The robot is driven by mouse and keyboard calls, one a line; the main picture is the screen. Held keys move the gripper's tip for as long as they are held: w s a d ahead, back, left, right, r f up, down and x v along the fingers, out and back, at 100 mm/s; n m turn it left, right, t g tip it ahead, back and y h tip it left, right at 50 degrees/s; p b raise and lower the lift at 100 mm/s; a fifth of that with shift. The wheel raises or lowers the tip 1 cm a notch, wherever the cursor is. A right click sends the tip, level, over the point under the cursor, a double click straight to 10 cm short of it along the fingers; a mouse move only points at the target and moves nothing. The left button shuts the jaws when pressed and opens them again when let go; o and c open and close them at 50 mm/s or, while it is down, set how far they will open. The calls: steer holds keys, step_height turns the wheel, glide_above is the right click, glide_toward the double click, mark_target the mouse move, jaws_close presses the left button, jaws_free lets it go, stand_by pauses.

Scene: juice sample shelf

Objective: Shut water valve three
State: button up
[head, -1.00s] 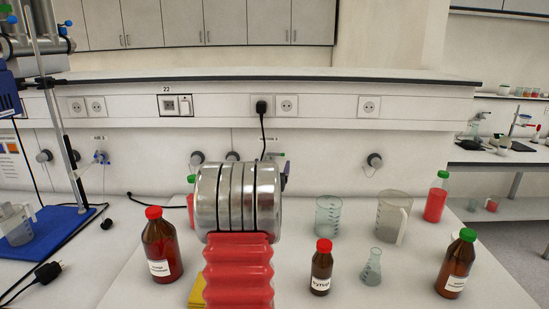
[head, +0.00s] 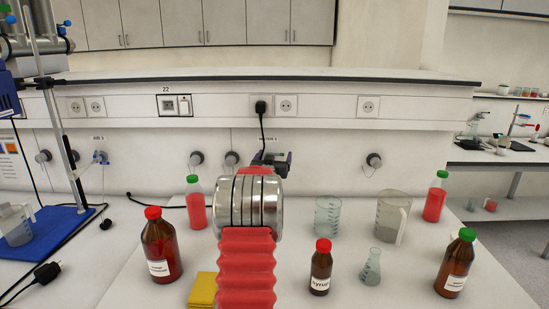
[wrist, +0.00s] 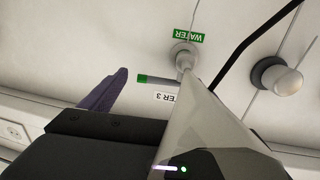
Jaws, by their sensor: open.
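The water valve three shows in the wrist view as a grey tap on the wall with a thin green-tipped handle (wrist: 157,79) sticking out to the left. A green WATER tag (wrist: 187,38) is beside it, and a label ending in "TER 3" (wrist: 166,98) is partly covered. My gripper (head: 275,158) is in front of the wall just below the water label (head: 267,138); my arm and gripper hide the valve in the head view. The jaws are open. One dark purple finger shows left of the handle, apart from it in the picture; the other finger is not clearly visible.
A plugged black cable (head: 262,125) hangs close to my gripper. Other wall knobs (head: 374,161) flank it.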

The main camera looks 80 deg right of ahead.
steer(key=shift+c, duration=0.5)
steer(key=shift+w, duration=0.15)
steer(key=c, duration=1.4)
